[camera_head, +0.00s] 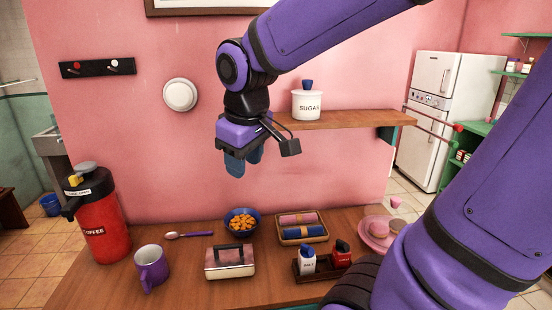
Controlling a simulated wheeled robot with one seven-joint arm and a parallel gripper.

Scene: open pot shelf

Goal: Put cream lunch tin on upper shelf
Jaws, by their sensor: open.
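A low box-shaped tin (230,262) with a cream-pink top, a dark red lower band and a black handle stands on the wooden counter (200,290), near the front middle; it looks like the lunch tin. The wooden upper shelf (365,119) is fixed to the pink wall, with a white sugar canister (307,105) on its left part. My gripper (243,165) hangs above the counter, fingers pointing down, open and empty. It appears left of the shelf in the picture and well above the tin. My wrist hides the shelf's left end.
A blue bowl of orange snacks (241,222) and a tray of rolled cloths (301,227) lie behind the tin. A purple mug (151,267) and red coffee dispenser (101,221) stand left. A shaker caddy (322,266) and pink plate (379,233) are right. The shelf's right part is bare.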

